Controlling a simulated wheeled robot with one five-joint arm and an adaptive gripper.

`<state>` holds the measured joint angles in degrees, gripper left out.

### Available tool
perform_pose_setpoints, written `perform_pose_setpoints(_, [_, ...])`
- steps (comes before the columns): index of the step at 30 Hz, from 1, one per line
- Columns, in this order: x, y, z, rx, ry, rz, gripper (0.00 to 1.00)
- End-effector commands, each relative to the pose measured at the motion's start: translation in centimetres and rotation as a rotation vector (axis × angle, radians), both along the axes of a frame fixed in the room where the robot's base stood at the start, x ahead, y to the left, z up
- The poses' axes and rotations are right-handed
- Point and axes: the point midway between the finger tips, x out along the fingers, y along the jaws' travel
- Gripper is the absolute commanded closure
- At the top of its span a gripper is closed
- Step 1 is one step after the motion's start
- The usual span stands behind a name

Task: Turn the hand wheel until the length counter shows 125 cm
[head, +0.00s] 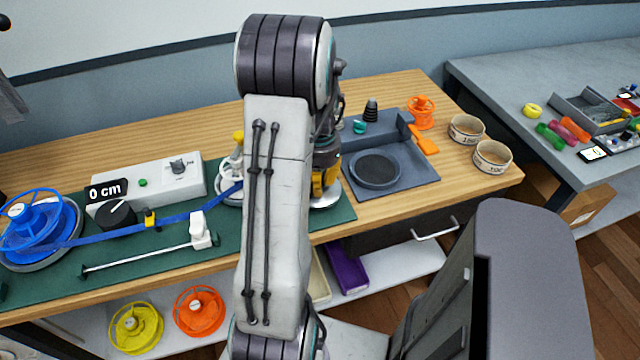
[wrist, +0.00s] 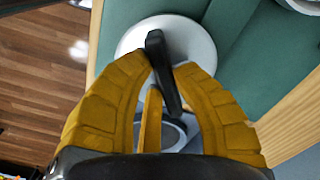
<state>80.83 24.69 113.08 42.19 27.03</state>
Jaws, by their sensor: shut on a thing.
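A blue strap (head: 175,219) runs from the blue spool (head: 38,222) past the counter towards a pale wheel (head: 228,191), partly hidden behind my arm. My gripper (head: 325,185) is low over a pale disc at the right end of the green mat, which I take for the hand wheel (head: 327,201). In the wrist view, my gripper's yellow fingers (wrist: 162,72) close around a dark handle (wrist: 156,45) above the pale round disc (wrist: 195,42). My arm hides much of the wheel.
A grey scale-like plate (head: 376,170) stands right of the gripper. An orange spool (head: 421,112) and two bowls (head: 492,156) are further right. A grey control box (head: 160,185) stands behind the strap. Yellow (head: 136,328) and orange (head: 200,312) spools lie on the shelf below.

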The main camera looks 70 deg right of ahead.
Motion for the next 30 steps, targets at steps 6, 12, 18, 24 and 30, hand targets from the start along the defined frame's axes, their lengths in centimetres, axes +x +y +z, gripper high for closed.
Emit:
perform_pose_setpoints(6, [0.13, 0.14, -0.23, 0.002, 0.000, -0.205, 1.00])
perform_pose_setpoints(12, [0.24, 0.20, -0.24, 0.004, 0.001, -0.395, 1.00])
perform_pose_setpoints(18, [0.37, 0.18, -0.23, 0.003, 0.001, -0.585, 1.00])
perform_pose_setpoints(24, [0.48, 0.19, -0.21, 0.003, 0.001, -0.775, 1.00])
perform_pose_setpoints(30, [0.60, 0.16, -0.21, 0.003, 0.001, -0.965, 1.00])
